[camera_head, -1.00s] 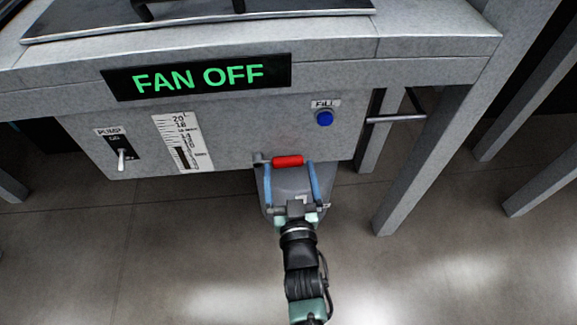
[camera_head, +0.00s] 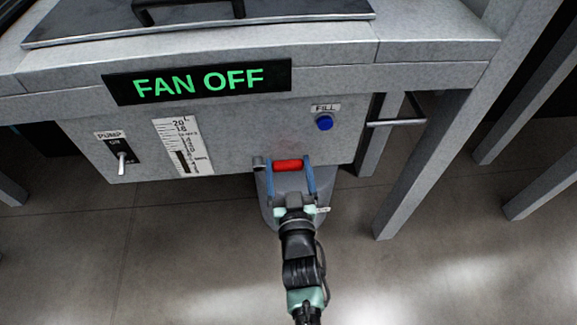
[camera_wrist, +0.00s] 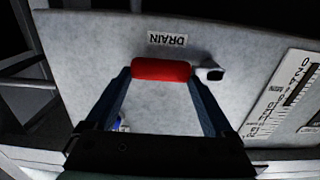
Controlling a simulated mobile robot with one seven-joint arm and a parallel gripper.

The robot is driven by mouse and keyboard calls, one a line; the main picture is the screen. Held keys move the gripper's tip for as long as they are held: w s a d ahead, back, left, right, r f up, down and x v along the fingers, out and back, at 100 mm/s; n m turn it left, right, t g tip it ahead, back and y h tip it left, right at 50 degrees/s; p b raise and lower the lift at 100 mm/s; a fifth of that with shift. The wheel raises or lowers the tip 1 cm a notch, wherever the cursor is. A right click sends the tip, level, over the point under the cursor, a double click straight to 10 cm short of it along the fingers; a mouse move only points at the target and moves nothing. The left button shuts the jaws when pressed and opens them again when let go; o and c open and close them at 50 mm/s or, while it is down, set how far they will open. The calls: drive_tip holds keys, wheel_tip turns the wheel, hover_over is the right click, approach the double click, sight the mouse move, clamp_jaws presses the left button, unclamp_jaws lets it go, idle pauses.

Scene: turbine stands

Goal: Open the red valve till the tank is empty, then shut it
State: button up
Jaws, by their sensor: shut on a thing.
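The red valve handle (camera_head: 288,165) is at the lower edge of the grey panel. My gripper (camera_head: 289,167) is shut on it, one blue finger at each end. In the wrist view the red handle (camera_wrist: 161,69) lies between the fingertips, below an upside-down DRAIN label (camera_wrist: 167,39). A grey spout (camera_wrist: 211,74) shows beside the handle. The tank gauge (camera_head: 184,147) has a white scale with a dark column in its lower part. The gauge also shows in the wrist view (camera_wrist: 285,97).
A PUMP switch (camera_head: 122,158) is at the left of the panel, and a blue FILL button (camera_head: 324,122) is at the upper right. A sign (camera_head: 197,80) reads FAN OFF. A grey stand leg (camera_head: 425,165) is to the right of my arm.

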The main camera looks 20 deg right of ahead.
clamp_jaws()
drive_tip(key=shift+f, duration=0.15)
drive_tip(key=a+f+m+b, duration=0.2)
drive_tip(key=f+m, duration=0.1)
drive_tip(key=m, duration=0.5)
drive_tip(key=w+a+f+m+b, duration=0.1)
drive_tip(key=a+f+m+b, duration=0.1)
drive_tip(key=m, duration=0.6)
drive_tip(key=shift+a+f+m+b, duration=0.25)
drive_tip(key=shift+f+b, duration=0.4)
drive_tip(key=shift+f, duration=0.5)
drive_tip(key=shift+w, duration=0.1)
drive_tip(key=o, duration=1.2)
unclamp_jaws()
